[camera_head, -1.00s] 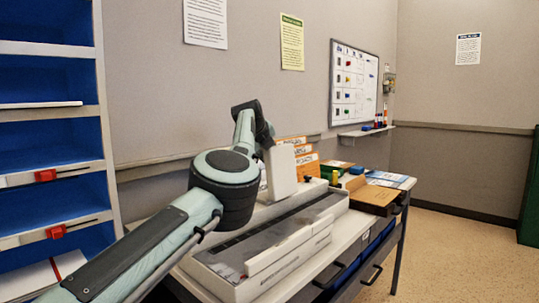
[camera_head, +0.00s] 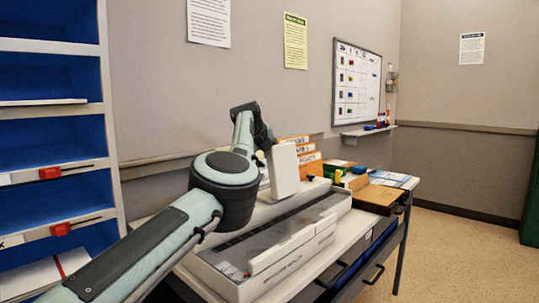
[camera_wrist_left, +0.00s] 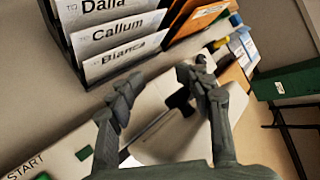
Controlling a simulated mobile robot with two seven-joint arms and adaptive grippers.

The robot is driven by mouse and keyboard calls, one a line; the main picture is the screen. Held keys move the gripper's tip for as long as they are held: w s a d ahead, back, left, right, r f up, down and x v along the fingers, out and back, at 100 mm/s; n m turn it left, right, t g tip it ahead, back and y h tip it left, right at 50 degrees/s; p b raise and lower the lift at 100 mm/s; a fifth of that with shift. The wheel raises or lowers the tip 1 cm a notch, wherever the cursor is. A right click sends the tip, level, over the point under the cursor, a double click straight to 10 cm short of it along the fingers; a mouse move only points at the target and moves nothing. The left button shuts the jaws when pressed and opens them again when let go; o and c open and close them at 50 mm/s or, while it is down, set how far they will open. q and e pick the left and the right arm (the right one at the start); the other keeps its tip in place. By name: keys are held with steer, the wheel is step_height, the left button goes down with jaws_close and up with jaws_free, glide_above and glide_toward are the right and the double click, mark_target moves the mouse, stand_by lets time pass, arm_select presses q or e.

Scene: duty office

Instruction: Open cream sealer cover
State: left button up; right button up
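The cream sealer (camera_head: 240,289) is a long, low machine on the table, with a grey, see-through-looking strip along its top. Its cover looks down, as far as the head view shows. My left arm reaches over it from the left, and its gripper is hidden behind the arm in that view. In the left wrist view my left gripper (camera_wrist_left: 163,92) is open, its two dark fingers spread above the sealer's cream top (camera_wrist_left: 152,98). A black knob or handle (camera_wrist_left: 181,101) shows between the fingers; I cannot tell whether they touch it. My right gripper is not in view.
A file rack with name cards (camera_wrist_left: 118,38) stands close beside the gripper. A brown box (camera_head: 379,198) and small coloured items lie at the table's far end. A blue shelf unit (camera_head: 50,140) stands at left. Open floor (camera_head: 460,255) lies at right.

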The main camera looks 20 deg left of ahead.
arm_select(q)
steer(key=shift+w+d+f, duration=0.1)
steer(key=shift+w+d, duration=0.05)
steer(key=shift+d, duration=0.3)
steer(key=s+a+r+b, duration=0.3)
steer(key=s+r+b, duration=0.2)
steer(key=r, duration=0.1)
steer(key=shift+s+r, duration=0.2)
steer(key=shift+s, duration=0.15)
stand_by(0.7)
stand_by(0.4)
steer(key=v, duration=1.2)
